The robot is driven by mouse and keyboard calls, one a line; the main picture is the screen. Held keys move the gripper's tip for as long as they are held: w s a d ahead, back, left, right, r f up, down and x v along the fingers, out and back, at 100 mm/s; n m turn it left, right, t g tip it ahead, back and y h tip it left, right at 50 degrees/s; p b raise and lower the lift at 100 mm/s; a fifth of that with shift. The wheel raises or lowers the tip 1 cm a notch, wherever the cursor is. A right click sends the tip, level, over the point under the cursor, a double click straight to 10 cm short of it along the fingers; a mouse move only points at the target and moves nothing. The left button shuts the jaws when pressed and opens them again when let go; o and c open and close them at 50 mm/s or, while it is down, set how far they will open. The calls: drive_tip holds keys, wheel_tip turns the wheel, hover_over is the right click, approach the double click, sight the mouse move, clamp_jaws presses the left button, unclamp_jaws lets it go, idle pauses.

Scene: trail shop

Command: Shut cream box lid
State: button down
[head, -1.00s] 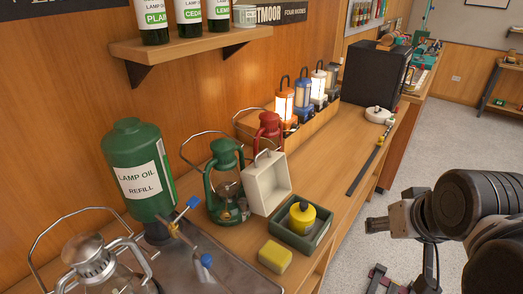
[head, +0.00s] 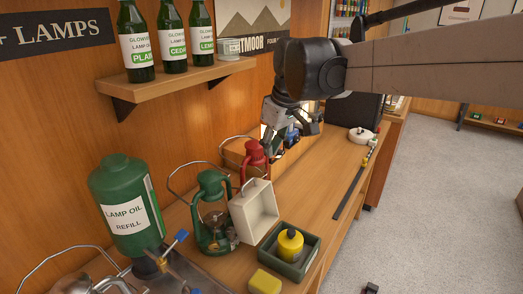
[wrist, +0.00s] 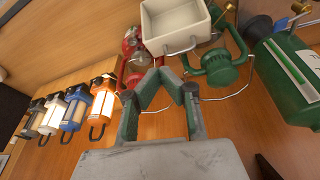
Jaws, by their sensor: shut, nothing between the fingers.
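The cream box lid (head: 255,209) is a hollow cream shell with a wire handle on its top. It stands tilted up at the back of a green box (head: 299,271), so the box is open. A yellow item (head: 290,245) sits inside the green box. In the wrist view the cream lid (wrist: 172,22) shows at the top, with its handle towards my gripper (wrist: 163,74). My gripper (head: 270,150) is shut and empty in the air above and behind the lid, apart from it. The hinge is not clearly seen.
A green lantern (head: 212,215) stands close left of the lid and a red lantern (head: 255,160) behind it. Lit lanterns (wrist: 75,108) line the bench further back. A yellow sponge (head: 264,282) lies in front. The bench right of the green box is mostly clear.

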drive_tip(key=n+g, duration=0.1)
drive_tip(key=n, duration=0.1)
hover_over(248, 187)
drive_tip(key=f, duration=0.1)
drive_tip(key=shift+s+d+f+p+x, duration=0.15)
drive_tip(key=shift+d+p+x, duration=0.2)
drive_tip(key=shift+x, duration=1.2)
drive_tip(key=shift+s+d+p+x, duration=0.25)
drive_tip(key=shift+p+x, duration=0.1)
drive_tip(key=shift+x, duration=1.2)
drive_tip(key=shift+s+d+f+p+x, duration=0.1)
drive_tip(key=shift+d+p+x, duration=0.25)
drive_tip(key=shift+x, duration=1.2)
drive_tip(key=shift+a, duration=0.1)
drive_tip(key=shift+s, duration=0.1)
